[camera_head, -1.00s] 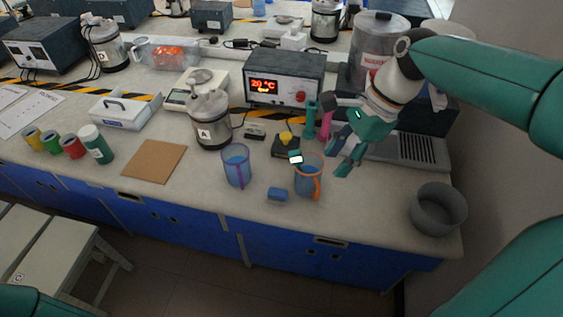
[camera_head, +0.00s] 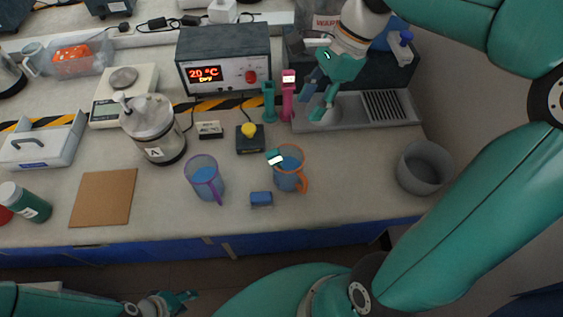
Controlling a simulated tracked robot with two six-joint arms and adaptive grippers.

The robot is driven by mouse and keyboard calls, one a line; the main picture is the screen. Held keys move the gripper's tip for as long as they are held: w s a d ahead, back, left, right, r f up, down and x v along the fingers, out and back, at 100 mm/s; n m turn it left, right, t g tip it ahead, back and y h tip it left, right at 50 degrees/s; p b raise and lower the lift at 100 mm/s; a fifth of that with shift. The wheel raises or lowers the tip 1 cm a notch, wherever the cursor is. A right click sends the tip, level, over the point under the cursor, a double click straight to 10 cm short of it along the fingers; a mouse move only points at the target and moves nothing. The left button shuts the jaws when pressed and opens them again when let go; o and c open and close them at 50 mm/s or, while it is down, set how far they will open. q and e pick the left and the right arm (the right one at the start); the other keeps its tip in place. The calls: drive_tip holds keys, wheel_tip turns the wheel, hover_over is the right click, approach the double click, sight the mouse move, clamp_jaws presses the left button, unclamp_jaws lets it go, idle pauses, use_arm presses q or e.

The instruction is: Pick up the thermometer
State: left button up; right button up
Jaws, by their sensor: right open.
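A small teal device with a white display (camera_head: 275,158), which looks like a thermometer, leans at the rim of the orange-handled jug (camera_head: 290,172). A pink upright device with a lit display (camera_head: 288,96) and a teal upright one (camera_head: 269,102) stand behind it; I cannot tell if these are thermometers too. My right gripper (camera_head: 312,107) is open and empty, pointing down just right of the pink device, behind the jug. My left gripper (camera_head: 178,301) is low at the bottom edge, in front of the bench; its jaws are too small to read.
A purple-handled jug (camera_head: 204,180), a blue block (camera_head: 261,198) and a black box with a yellow knob (camera_head: 250,138) are close by. A grey bowl (camera_head: 424,168) stands at right. The heater box (camera_head: 222,58) is behind. The bench front right of the jug is clear.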

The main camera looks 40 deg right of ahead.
sight(280, 155)
drive_tip(key=shift+w+a+r, duration=0.1)
drive_tip(key=shift+a+r, duration=0.05)
drive_tip(key=shift+o, duration=0.8)
drive_tip(key=shift+w, duration=0.2)
drive_tip(key=shift+s+x, duration=0.15)
drive_tip(key=shift+x, duration=4.1)
drive_tip(key=shift+s+x, duration=0.15)
drive_tip(key=shift+x, duration=4.1)
clamp_jaws()
